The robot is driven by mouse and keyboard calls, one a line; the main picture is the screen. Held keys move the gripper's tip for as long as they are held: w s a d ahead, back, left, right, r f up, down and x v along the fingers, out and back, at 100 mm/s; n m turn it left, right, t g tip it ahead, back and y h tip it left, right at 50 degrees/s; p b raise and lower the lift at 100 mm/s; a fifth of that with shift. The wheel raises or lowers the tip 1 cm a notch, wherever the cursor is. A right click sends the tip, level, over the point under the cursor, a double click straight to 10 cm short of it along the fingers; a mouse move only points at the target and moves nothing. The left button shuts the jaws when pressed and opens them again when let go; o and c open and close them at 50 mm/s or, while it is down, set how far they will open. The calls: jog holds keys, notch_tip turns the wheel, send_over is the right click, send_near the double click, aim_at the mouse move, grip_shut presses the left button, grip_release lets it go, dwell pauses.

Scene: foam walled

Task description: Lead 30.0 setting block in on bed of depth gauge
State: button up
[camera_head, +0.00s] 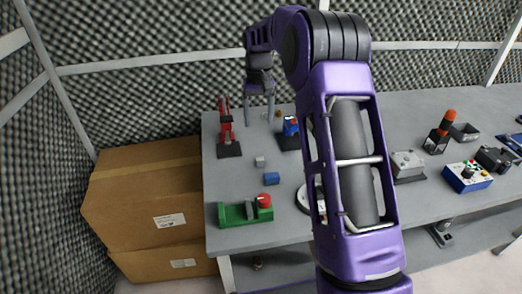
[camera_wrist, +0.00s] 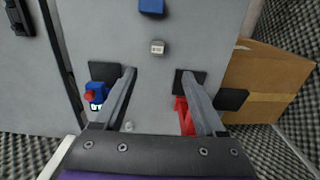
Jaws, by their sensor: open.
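A small pale grey block with a dark marking on its face (camera_wrist: 157,47) lies on the bench, apart from my gripper; it also shows in the head view (camera_head: 259,161). I take it for the setting block, but its marking is too small to read. A blue device with a red part on a black base (camera_head: 290,127) looks like the depth gauge, though I cannot be sure; it shows in the wrist view (camera_wrist: 96,92). My gripper (camera_head: 260,117) is open and empty above the bench's far side, and its spread fingers (camera_wrist: 159,73) point towards the block.
A red upright device (camera_head: 225,128) stands left of the gripper. A blue block (camera_head: 271,179) and a green fixture with a red knob (camera_head: 244,212) lie nearer. Cardboard boxes (camera_head: 145,190) stand left of the bench. Several devices, including a blue control box (camera_head: 466,177), occupy the right.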

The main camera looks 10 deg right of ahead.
send_over(260, 159)
jog(key=f, duration=0.7)
jog(key=s+f, duration=0.1)
jog(key=f, duration=0.3)
jog(key=shift+a, duration=0.25)
jog(key=shift+w+d+f, duration=0.1)
jog(key=shift+w+f, duration=0.1)
jog(key=shift+f, duration=0.75)
jog(key=shift+w+d+f, duration=0.1)
jog(key=shift+w+f, duration=0.05)
jog(key=shift+f, duration=0.8)
jog(key=shift+w+d+f, duration=0.1)
jog(key=shift+w+f, duration=0.1)
jog(key=shift+f, duration=0.75)
grip_shut()
